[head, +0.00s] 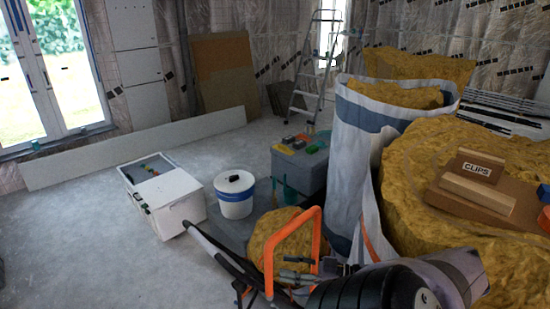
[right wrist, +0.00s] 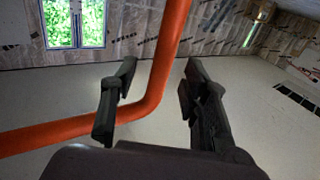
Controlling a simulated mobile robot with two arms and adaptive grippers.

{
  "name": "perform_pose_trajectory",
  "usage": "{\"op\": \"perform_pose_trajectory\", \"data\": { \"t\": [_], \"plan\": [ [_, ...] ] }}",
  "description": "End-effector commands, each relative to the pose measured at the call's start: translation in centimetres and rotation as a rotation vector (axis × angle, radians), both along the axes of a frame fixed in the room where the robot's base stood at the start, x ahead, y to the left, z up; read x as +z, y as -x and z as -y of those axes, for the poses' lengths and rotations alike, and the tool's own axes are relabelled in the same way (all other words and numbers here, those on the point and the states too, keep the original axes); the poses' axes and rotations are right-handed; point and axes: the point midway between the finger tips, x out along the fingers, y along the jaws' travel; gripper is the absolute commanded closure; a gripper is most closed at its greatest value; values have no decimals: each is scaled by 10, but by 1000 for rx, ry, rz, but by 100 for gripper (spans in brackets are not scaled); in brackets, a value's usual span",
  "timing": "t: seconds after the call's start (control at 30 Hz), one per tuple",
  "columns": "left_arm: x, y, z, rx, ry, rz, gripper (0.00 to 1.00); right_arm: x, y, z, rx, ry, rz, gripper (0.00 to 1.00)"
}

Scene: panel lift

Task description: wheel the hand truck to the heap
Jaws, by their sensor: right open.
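An orange tube handle (head: 312,216), which looks like the hand truck's, stands upright at bottom centre of the head view. My right gripper (head: 287,270) is open at its lower part. In the right wrist view the orange tube (right wrist: 168,60) runs between the open fingers (right wrist: 160,85) and bends away to the left; I cannot tell whether they touch it. The rest of the hand truck is mostly hidden or cut off. A large yellow wool heap (head: 425,185) fills the right side of the head view. I do not see my left gripper.
A white box (head: 175,215), a white bucket (head: 235,205) and a grey toolbox (head: 297,172) stand ahead on the floor. A tall sack (head: 355,135) of yellow wool and a stepladder (head: 312,75) are behind. The floor (head: 75,235) at left is clear.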

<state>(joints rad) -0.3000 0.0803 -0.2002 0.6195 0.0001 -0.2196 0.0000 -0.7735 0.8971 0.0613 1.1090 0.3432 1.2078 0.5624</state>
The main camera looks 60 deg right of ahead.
Motion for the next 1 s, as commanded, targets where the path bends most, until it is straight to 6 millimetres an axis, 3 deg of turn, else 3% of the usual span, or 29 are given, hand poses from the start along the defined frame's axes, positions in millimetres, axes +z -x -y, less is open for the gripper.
{"op": "perform_pose_trajectory", "data": {
  "t": [0.1,0.33,1.0],
  "plan": [
    [0,0,0,0,0,0,100,-1,25,8,-3,0,-4,58],
    [0,0,0,0,0,0,100,0,52,15,-2,1,0,58],
    [0,0,1,0,1,0,100,0,57,17,-1,1,0,58]
  ]
}}
